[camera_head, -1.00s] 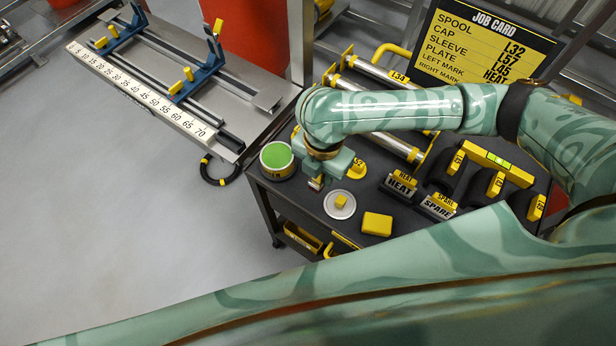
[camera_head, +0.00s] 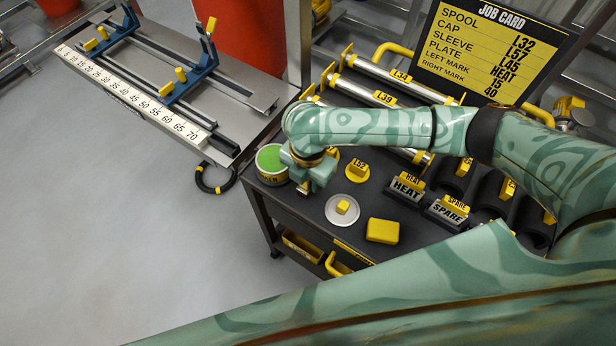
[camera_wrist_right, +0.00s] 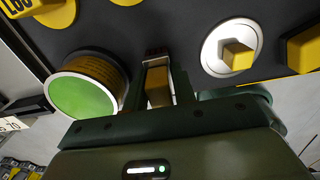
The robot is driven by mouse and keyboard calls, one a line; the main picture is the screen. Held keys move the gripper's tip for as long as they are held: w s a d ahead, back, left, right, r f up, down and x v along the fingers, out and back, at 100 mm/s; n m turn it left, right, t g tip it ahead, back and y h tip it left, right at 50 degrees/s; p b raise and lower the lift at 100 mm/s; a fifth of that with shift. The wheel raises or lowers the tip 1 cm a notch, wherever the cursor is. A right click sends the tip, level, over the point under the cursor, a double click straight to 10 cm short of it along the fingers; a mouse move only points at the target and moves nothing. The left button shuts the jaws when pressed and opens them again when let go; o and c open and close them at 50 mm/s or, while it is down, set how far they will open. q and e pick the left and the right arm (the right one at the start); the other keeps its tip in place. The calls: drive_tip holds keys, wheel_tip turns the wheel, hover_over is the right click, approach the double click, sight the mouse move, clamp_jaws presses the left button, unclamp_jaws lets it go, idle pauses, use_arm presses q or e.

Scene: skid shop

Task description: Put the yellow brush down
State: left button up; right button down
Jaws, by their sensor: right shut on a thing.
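My right gripper (camera_head: 305,188) is low over the dark cart top, beside the tin with the green top (camera_head: 270,163). In the right wrist view, its fingers (camera_wrist_right: 160,88) are shut on a narrow yellow-brown piece, the yellow brush (camera_wrist_right: 158,86), with a dark end beyond the fingertips. Most of the brush is hidden by the gripper, and I cannot tell whether it touches the cart top. The tin (camera_wrist_right: 82,98) is just left of the fingers there. My left gripper is out of view.
A round white plate with a yellow knob (camera_head: 342,211) and a yellow block (camera_head: 382,231) are right of the gripper. HEAT (camera_head: 405,188) and SPARE (camera_head: 447,212) blocks stand farther right. Metal tubes (camera_head: 375,90) lie behind. A rail bench with a scale (camera_head: 140,100) is at left.

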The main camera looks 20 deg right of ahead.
drive_tip(key=c, duration=1.1)
unclamp_jaws()
drive_tip(key=shift+c, duration=0.2)
wheel_tip(320, 180, up, 12)
drive_tip(key=p, duration=0.5)
drive_tip(key=shift+r, duration=0.1)
